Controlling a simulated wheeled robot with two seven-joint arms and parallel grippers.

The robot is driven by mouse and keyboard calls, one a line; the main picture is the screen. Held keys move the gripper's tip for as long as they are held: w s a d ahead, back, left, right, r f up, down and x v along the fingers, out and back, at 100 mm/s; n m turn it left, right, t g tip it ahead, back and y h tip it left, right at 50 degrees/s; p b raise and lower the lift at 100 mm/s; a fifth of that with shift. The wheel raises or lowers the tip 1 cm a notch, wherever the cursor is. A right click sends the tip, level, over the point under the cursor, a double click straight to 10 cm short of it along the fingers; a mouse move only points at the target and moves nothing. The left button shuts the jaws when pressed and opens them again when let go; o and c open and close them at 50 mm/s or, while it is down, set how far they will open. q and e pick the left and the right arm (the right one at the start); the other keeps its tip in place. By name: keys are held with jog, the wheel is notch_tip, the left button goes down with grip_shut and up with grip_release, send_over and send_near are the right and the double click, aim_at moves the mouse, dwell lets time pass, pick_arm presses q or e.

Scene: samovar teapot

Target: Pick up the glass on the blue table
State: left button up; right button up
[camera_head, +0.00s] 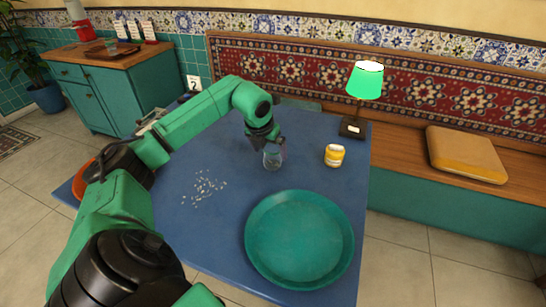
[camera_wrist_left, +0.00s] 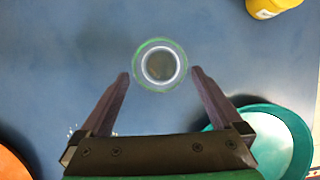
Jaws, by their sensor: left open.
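The clear glass (camera_head: 272,157) stands on the blue table (camera_head: 215,230), near its middle. In the left wrist view I look down into the glass (camera_wrist_left: 160,65), a round rim with a greenish edge. My left gripper (camera_head: 268,143) is just above and behind the glass in the head view. In the left wrist view the left gripper (camera_wrist_left: 160,76) is open, with one finger on each side below the glass and gaps between. The glass lies at the line of the fingertips and is not gripped. My right gripper does not show.
A large teal tray (camera_head: 335,277) lies at the table's front right. A yellow jar (camera_head: 334,155) and a green lamp (camera_head: 365,82) stand right of the glass. White scraps (camera_head: 204,187) lie to the left. An orange item (camera_wrist_left: 12,163) shows at the wrist view's lower left.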

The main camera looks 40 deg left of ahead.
aim_at(273, 157)
pick_arm(q)
jog(key=x, duration=0.5)
jog(key=shift+w+f+p, duration=0.15)
jog(key=shift+p, duration=0.2)
jog(key=c, duration=1.5)
jog(key=shift+o, duration=0.2)
